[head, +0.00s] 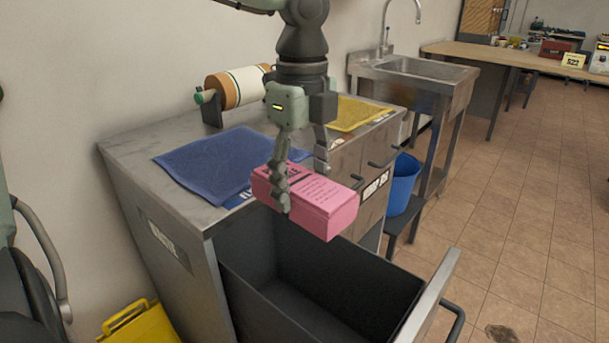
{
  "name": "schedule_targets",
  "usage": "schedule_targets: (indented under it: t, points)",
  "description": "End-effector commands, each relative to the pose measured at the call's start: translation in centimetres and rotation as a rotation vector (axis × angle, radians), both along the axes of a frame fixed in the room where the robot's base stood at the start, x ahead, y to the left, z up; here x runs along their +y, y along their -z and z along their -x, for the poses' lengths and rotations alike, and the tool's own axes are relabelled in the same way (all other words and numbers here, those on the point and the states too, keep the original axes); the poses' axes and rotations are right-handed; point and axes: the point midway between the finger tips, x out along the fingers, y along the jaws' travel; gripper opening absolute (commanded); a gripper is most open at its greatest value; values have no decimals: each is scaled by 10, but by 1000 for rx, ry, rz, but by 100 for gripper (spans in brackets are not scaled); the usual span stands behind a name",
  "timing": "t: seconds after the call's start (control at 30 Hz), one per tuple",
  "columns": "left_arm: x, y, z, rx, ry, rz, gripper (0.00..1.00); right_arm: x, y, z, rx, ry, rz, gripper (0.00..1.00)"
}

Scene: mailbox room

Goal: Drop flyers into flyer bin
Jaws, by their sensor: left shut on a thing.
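A thick pink stack of flyers (320,207) is held in my left gripper (303,190), which comes down from above with its fingers on either side of the stack. The stack hangs above the open drawer bin (330,272), near its back edge. The bin is dark inside and pulled out from the metal cabinet; the part of its floor that shows looks empty. My right gripper is not in view.
A blue mat (215,165) and a yellow mat (358,114) lie on the metal counter (140,147) with an orange-brown roll (237,86). A blue bucket (402,185) and a sink (420,68) stand behind. A yellow object (138,325) is at the lower left.

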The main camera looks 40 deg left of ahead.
Motion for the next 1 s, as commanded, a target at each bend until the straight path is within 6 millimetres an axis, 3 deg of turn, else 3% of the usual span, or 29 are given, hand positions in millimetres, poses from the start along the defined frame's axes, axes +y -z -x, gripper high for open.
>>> schedule_targets:
  t: [0.13,0.53,1.0]
  points:
    - [-3,14,-3,-1,-26,3,15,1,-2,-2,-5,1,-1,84]
    - [-3,57,-3,-2,-24,3,15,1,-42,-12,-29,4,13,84]
    - [-3,65,-3,-3,-24,3,15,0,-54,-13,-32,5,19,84]
